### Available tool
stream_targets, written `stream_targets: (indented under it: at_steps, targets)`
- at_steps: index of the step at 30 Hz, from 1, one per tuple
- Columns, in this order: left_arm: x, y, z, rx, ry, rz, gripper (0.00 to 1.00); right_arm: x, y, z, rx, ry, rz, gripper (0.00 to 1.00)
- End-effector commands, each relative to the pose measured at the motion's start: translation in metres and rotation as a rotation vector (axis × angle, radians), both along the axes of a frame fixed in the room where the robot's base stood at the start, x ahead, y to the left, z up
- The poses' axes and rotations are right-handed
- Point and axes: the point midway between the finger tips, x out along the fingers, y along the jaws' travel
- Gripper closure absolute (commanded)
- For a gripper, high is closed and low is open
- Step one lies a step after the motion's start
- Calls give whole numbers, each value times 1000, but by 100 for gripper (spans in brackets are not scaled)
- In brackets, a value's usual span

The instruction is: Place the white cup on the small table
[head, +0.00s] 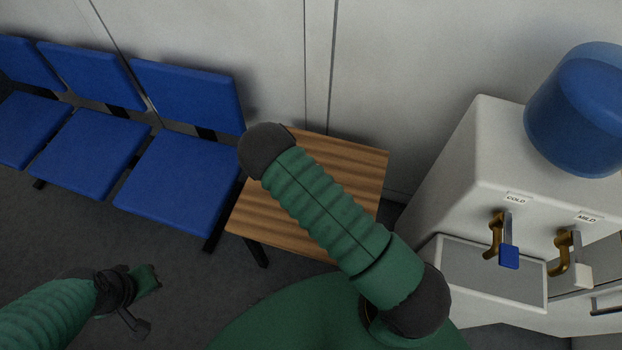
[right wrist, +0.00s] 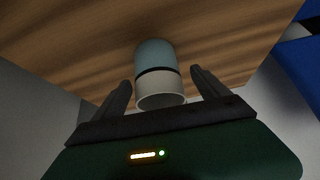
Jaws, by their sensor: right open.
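The cup (right wrist: 157,80) shows in the right wrist view, white at its near end and pale blue at its far end, with a dark band between. It lies between the two fingers of my right gripper (right wrist: 164,84), which is open, with gaps on both sides. The small table (head: 275,215) has a wooden top, which also fills the upper right wrist view (right wrist: 80,40) behind the cup. I cannot tell for sure whether the cup touches the top. In the head view my arm hides the cup and right gripper. My left gripper (head: 146,300) is low at the left, away from the table, its jaws unclear.
Blue seats (head: 178,180) stand in a row left of the table. A white water dispenser (head: 455,170) with a blue bottle (head: 580,110) and cold and mild taps stands at the right. A pale wall (head: 400,70) is behind the table.

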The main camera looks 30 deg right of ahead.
Motion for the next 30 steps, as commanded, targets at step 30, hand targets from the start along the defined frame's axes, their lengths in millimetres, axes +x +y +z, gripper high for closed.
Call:
stream_targets:
  at_steps: [30]
  targets:
    - [0,0,102,0,0,0,100,-33,91,164,160,64,154,15]
